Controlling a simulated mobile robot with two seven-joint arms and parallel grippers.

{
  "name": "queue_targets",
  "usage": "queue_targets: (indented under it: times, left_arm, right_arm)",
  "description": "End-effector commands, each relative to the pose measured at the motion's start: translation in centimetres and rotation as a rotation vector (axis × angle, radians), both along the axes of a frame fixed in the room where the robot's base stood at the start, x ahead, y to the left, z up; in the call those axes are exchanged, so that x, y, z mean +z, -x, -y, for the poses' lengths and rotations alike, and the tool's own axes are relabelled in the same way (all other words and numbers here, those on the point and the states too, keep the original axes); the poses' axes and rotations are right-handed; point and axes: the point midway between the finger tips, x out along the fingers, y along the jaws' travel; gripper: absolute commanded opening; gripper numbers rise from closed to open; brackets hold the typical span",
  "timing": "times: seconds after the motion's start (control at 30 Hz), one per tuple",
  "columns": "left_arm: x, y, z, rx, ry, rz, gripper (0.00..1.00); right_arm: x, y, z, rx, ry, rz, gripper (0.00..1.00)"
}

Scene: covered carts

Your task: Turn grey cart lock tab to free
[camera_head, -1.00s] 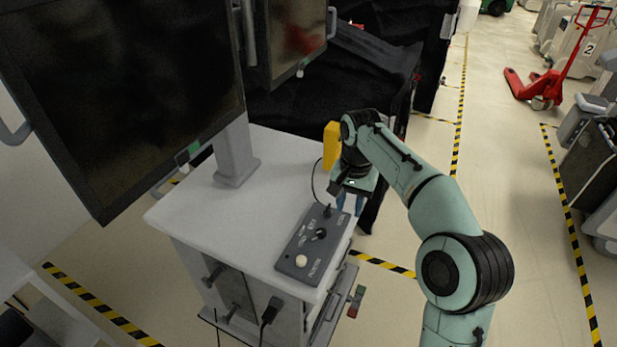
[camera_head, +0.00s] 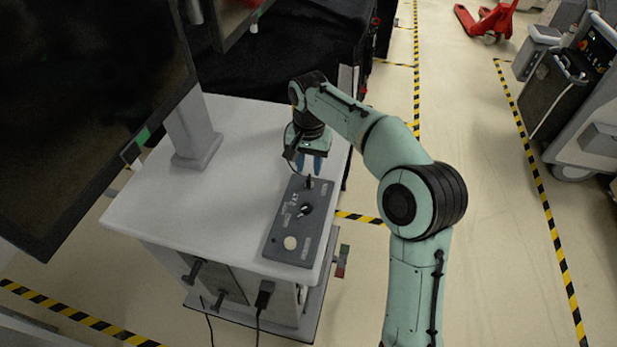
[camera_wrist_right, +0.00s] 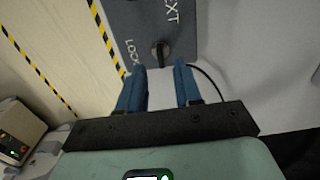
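The grey cart (camera_head: 145,205) has a pale top with a dark grey control panel (camera_head: 274,246) near its right edge. A small black tab (camera_head: 309,183) stands at the panel's far end. In the right wrist view the tab (camera_wrist_right: 160,52) sits beside the letters "LOCK". My right gripper (camera_head: 310,168) is just beyond the panel's far end, pointing down. Its two blue fingers (camera_wrist_right: 160,85) are apart with nothing between them, and the tab shows just ahead of the gap. I cannot tell whether they touch it. My left gripper is not in view.
The panel also bears a black knob (camera_head: 305,210) and a white button (camera_head: 290,243). A large dark screen (camera_head: 90,110) rises at the left on a grey post (camera_head: 190,130). Black-covered carts (camera_head: 300,50) stand behind. Open floor lies to the right, with striped tape.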

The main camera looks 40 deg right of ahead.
Motion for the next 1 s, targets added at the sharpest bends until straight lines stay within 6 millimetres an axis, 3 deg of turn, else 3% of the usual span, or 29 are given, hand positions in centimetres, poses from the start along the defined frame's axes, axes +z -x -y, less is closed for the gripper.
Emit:
queue_targets:
  times: [0.1, 0.23, 0.63, 0.67, 0.73, 0.77, 1.0]
  left_arm:
    - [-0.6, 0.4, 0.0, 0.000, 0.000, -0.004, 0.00]
    - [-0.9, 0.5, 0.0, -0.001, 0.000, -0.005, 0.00]
    - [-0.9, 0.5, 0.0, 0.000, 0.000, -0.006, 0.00]
    - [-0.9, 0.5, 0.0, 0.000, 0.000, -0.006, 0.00]
    - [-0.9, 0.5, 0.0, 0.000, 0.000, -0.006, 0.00]
    - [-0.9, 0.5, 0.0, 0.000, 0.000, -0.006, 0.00]
    - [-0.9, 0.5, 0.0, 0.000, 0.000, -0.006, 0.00]
  right_arm:
    - [-2.2, 0.1, 0.0, 0.000, 0.000, -0.004, 0.34]
    - [-3.5, 0.0, 0.0, 0.001, 0.000, -0.001, 0.34]
    - [-4.2, 0.0, 0.0, 0.001, 0.000, 0.001, 0.34]
    - [-4.2, 0.0, 0.0, 0.001, 0.000, 0.001, 0.28]
    - [-4.2, 0.0, 0.0, 0.001, 0.000, 0.001, 0.05]
    - [-4.2, 0.0, 0.0, 0.001, 0.000, 0.001, 0.00]
    - [-4.1, 0.0, 0.0, 0.005, 0.000, 0.002, 0.00]
